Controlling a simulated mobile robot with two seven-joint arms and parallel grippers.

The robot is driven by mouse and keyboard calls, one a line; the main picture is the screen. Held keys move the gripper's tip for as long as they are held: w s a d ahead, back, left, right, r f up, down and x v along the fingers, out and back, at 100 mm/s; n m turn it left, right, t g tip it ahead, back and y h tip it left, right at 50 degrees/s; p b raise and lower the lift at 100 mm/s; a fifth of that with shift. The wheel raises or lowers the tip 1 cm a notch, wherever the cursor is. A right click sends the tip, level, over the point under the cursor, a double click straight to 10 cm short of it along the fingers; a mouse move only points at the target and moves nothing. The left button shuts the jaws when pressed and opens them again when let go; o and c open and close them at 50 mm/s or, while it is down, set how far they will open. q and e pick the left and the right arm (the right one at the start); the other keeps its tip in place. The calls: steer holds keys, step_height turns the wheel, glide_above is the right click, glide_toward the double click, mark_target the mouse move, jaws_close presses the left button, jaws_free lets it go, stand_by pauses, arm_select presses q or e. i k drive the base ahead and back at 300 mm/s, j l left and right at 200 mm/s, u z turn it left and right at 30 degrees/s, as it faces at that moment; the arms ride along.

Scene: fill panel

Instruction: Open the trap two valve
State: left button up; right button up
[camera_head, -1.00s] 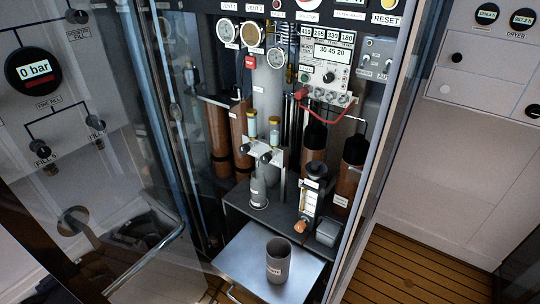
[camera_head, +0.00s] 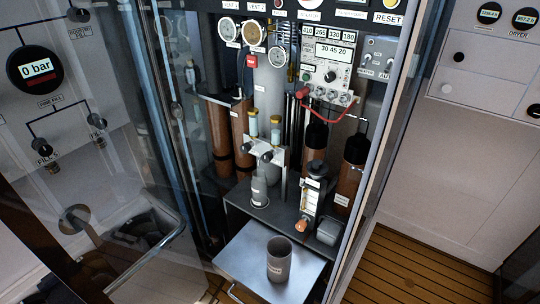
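Two small glass vials with yellowish caps, the left one (camera_head: 253,124) and the right one (camera_head: 276,128), stand on a pale bracket (camera_head: 281,157) inside the open cabinet. Below them on the bracket are two dark round knobs, a left knob (camera_head: 249,152) and a right knob (camera_head: 267,157). No label that I can read says which is the trap two valve, and I cannot tell how the knobs are turned. Neither of my grippers is in view.
A metal shelf (camera_head: 240,259) juts from the cabinet's bottom with a grey cup (camera_head: 279,262) on it. A glass door with a metal handle (camera_head: 152,262) stands at the left. A red hose (camera_head: 325,112) hangs below the control box. Wooden floor (camera_head: 400,265) is clear at right.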

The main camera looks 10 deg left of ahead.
mark_target(268, 156)
steer(key=j+u, duration=0.45)
steer(key=j, duration=0.15)
steer(key=i+j+u, duration=0.15)
steer(key=j+u, duration=0.3)
steer(key=j, duration=0.1)
